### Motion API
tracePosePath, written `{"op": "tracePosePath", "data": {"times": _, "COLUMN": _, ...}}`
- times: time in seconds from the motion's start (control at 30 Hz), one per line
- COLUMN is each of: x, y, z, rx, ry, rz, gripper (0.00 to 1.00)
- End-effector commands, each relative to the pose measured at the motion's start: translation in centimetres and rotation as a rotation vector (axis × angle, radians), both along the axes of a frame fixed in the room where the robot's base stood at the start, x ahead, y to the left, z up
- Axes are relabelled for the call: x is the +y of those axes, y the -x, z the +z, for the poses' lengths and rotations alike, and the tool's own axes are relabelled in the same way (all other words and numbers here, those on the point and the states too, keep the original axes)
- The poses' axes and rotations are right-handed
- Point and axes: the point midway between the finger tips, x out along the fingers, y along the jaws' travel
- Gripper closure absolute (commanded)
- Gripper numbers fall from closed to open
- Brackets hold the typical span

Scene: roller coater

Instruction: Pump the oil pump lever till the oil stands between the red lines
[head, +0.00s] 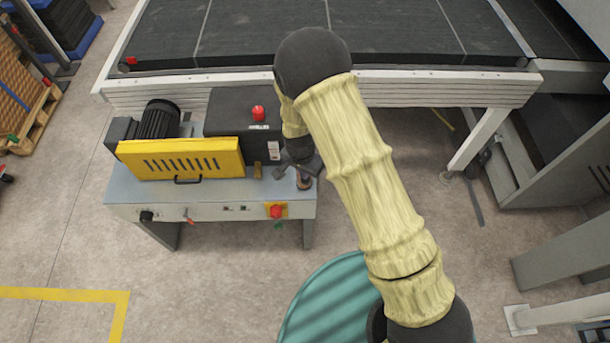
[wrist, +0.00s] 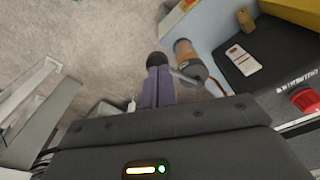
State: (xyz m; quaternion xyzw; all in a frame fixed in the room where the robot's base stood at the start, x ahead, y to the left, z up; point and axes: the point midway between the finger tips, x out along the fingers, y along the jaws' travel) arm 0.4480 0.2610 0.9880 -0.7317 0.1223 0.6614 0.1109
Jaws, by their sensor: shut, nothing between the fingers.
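The oil pump (wrist: 188,62) is a small grey cylinder with an orange-brown band, standing at the edge of the machine's table. It also shows in the head view (head: 303,183), small and partly covered by my gripper. A thin grey lever (wrist: 181,76) runs across beside the pump. A black round knob (wrist: 156,59) shows at my fingertips, apparently the lever's end. My gripper (wrist: 158,82) is shut with nothing held, its fingers pointing at the knob; I cannot tell whether they touch it. The red lines and the oil level are too small to make out.
A yellow guard (head: 180,158), a motor (head: 158,120) and a black box (head: 235,125) with a red button stand on the grey table (head: 150,190). A red switch (head: 276,211) is on its front. A conveyor (head: 320,30) lies behind; a green drum (head: 320,300) is in front.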

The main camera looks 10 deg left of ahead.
Motion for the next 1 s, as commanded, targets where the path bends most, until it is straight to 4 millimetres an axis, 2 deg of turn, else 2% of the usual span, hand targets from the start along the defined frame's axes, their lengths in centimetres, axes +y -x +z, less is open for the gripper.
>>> {"op": "tracePosePath", "data": {"times": 0.5, "x": 0.0, "y": 0.0, "z": -4.5, "rx": 0.0, "ry": 0.0, "rz": 0.0, "gripper": 1.0}}
{"op": "tracePosePath", "data": {"times": 1.0, "x": 0.2, "y": 0.4, "z": -4.2, "rx": 0.001, "ry": 0.0, "rz": 0.002, "gripper": 1.0}}
